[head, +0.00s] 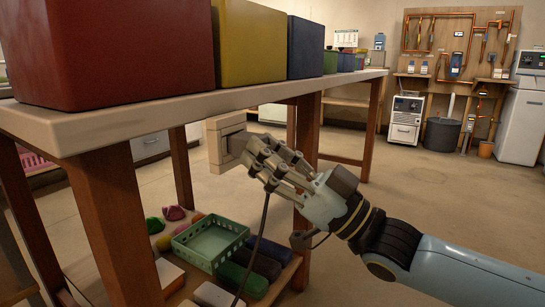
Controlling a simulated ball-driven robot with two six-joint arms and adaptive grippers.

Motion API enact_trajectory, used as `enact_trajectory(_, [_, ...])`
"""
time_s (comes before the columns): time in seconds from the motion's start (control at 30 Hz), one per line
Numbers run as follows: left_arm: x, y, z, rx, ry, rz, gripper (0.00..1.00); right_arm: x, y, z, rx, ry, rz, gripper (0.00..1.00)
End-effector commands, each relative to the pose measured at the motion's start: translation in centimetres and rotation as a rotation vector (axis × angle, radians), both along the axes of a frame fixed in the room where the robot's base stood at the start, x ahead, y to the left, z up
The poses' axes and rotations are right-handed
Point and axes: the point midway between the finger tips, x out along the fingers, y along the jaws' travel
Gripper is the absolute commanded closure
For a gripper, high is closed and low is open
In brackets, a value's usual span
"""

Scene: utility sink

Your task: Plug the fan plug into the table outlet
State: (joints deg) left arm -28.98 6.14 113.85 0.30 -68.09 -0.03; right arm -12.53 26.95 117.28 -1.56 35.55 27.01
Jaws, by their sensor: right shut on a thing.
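The fingers hide much of the plug. The plug's front is at or very near the outlet face; I cannot tell whether the prongs are in. A dark cord (262,225) hangs down from the gripper. The fan and my left gripper are not in view.
The wooden table (130,125) carries red (110,50), yellow (250,42) and blue (305,47) bins above the outlet. A lower shelf below holds a green basket (190,259) and several soft items.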

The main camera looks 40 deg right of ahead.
Motion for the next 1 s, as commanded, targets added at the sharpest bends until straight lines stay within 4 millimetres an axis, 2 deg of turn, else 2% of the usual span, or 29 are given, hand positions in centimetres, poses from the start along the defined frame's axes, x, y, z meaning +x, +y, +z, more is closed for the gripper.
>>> enact_trajectory(0.27, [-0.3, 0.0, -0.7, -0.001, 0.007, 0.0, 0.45, 0.6, 0.2, 0.0, 0.001, -0.002, -0.001, 1.0])
enact_trajectory(0.3, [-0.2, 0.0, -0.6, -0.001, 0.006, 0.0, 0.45, 0.6, 0.2, 0.0, 0.001, -0.001, -0.001, 0.64])
enact_trajectory(0.5, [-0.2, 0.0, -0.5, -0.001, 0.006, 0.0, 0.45, 0.6, 0.2, 0.1, 0.001, -0.001, -0.001, 0.4])
enact_trajectory(0.8, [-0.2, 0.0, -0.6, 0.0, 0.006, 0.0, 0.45, 0.3, 0.1, -0.2, 0.0, 0.001, 0.0, 0.4])
enact_trajectory(1.0, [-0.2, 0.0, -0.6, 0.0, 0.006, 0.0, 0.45, -2.0, -1.2, -1.9, -0.002, 0.007, 0.0, 0.4])
